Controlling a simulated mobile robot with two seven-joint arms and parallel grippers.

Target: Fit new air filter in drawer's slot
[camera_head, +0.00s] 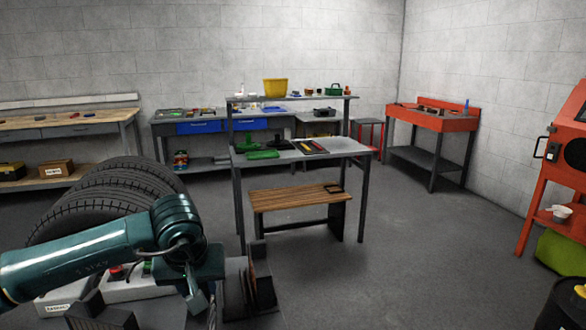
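My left arm, dark teal, comes in from the left, and its gripper (203,303) points down near the bottom edge. Its fingertips are too small and dark to tell open from shut, and I see nothing clearly held. Just right of it stands a dark rack-like thing (260,284) with upright brown and black plates. A dark ribbed block (98,314) shows at the bottom left; I cannot tell whether it is an air filter. I cannot make out a drawer with a filter slot. My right gripper is not in view.
Stacked tires (95,205) stand behind my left arm. A grey table (330,148) with a wooden bench (298,197) below is ahead. A red workbench (432,118) and an orange machine (555,165) stand at the right. The floor right of centre is clear.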

